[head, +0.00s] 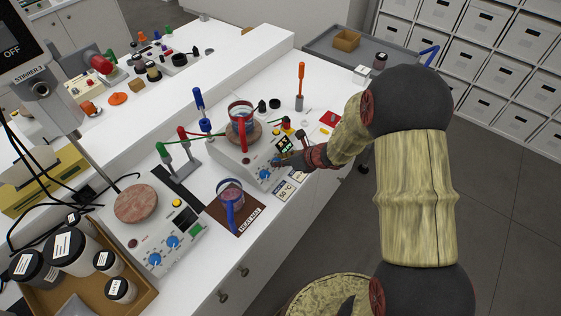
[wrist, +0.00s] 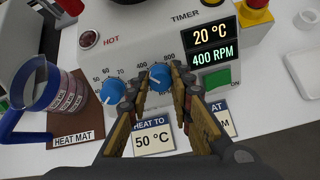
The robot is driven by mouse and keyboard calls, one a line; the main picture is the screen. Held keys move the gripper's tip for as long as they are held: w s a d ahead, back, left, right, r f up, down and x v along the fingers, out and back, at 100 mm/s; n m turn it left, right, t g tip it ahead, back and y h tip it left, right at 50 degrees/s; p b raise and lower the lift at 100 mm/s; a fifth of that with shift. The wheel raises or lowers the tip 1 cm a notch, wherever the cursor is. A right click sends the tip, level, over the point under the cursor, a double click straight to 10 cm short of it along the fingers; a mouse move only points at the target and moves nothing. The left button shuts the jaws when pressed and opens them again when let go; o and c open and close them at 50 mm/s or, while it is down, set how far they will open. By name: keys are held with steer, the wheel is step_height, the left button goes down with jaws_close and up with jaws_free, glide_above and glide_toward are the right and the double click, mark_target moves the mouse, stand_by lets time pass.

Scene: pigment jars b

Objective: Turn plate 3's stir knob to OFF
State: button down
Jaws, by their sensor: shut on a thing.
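A white hotplate stirrer (head: 232,158) stands mid-bench, its number not readable. In the wrist view its display (wrist: 213,45) reads 20 °C and 400 RPM. Its right blue knob (wrist: 159,72), with a scale marked 400 and 800, sits between the fingertips of my gripper (wrist: 160,82), which is shut on it. The knob's white pointer line points down and to the left. The left blue knob (wrist: 111,91), with a scale marked 50 to 70, stands free. In the head view my gripper (head: 285,160) is at the front panel and partly hides it.
A red-handled beaker (head: 240,118) stands on the plate. A blue-handled beaker (head: 230,192) stands on the heat mat (wrist: 75,138) to the left. A card (wrist: 153,138) reads "HEAT TO 50 °C".

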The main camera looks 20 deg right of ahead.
steer(key=shift+f+b, duration=0.1)
steer(key=shift+b, duration=0.25)
steer(key=n+b, duration=0.3)
steer(key=shift+f+b, duration=0.1)
steer(key=shift+b, duration=0.25)
steer(key=n+b, duration=0.5)
steer(key=b, duration=0.1)
steer(key=shift+n, duration=0.3)
steer(key=n+b, duration=0.5)
steer(key=b, duration=0.1)
steer(key=shift+b, duration=0.35)
steer(key=n+b, duration=0.2)
steer(key=shift+n+b, duration=0.3)
steer(key=shift+b, duration=0.05)
steer(key=shift+r+n, duration=0.25)
steer(key=shift+n, duration=0.05)
steer(key=c, duration=1.8)
jaws_free()
steer(key=shift+c, duration=0.2)
